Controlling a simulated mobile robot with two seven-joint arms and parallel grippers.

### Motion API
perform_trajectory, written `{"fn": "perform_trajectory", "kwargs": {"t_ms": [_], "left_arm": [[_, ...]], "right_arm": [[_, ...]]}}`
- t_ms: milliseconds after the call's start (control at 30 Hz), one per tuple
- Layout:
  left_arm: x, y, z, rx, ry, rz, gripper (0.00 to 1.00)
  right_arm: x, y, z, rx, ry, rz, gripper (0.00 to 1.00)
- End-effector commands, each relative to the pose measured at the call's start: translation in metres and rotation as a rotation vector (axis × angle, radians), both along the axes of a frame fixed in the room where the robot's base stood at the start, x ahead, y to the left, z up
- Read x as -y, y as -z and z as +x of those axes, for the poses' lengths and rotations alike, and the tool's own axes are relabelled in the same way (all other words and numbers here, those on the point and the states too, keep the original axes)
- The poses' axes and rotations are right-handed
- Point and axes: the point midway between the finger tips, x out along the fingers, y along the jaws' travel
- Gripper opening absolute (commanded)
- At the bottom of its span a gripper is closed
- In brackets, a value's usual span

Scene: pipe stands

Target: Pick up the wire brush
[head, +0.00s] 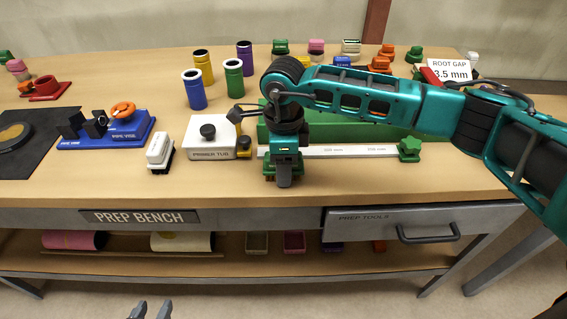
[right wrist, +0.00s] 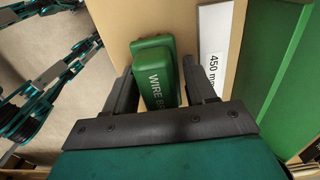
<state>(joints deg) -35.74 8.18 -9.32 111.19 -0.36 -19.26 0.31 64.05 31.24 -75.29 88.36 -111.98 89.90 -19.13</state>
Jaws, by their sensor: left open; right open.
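The wire brush (right wrist: 155,82) is a green block with white lettering, seen in the right wrist view between the two fingers of my right gripper (right wrist: 160,95). The fingers stand open, one on each side of it, and I cannot tell whether either touches it. In the head view the right gripper (head: 284,178) points down over the bench front, and only green edges of the wire brush (head: 268,170) show around it. My left gripper (head: 150,312) is open and empty at the bottom edge of the head view, below the bench.
A white marked strip (head: 340,151) lies right of the brush, with a long green block (head: 330,131) behind. The primer tub (head: 212,150), a white-topped brush (head: 160,150) and a blue pipe vise (head: 75,143) stand left. Colored cylinders stand farther back. Bare bench lies in front.

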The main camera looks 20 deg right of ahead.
Motion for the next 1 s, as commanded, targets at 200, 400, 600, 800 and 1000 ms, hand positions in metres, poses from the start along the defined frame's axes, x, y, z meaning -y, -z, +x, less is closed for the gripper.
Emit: {"fn": "perform_trajectory", "kwargs": {"t_ms": [200,400,600,800,1000], "left_arm": [[0.0000,0.0011,-0.0016,-0.004,0.000,-0.001,0.43],[0.0000,0.0013,-0.0020,-0.004,0.000,-0.001,0.43],[0.0001,0.0013,-0.0019,-0.004,0.000,-0.001,0.43],[0.0001,0.0012,-0.0019,-0.004,0.000,-0.001,0.43],[0.0001,0.0014,-0.0017,-0.004,0.000,-0.001,0.43]], "right_arm": [[-0.0002,-0.0004,0.0001,0.000,-0.001,0.000,0.48],[-0.0001,-0.0005,0.0000,0.000,-0.001,0.000,0.28],[0.0000,-0.0005,-0.0001,0.000,0.000,0.000,0.09],[-0.0001,-0.0008,0.0000,0.000,0.000,0.000,0.09],[-0.0001,-0.0092,0.0007,0.002,-0.001,0.000,0.09]]}}
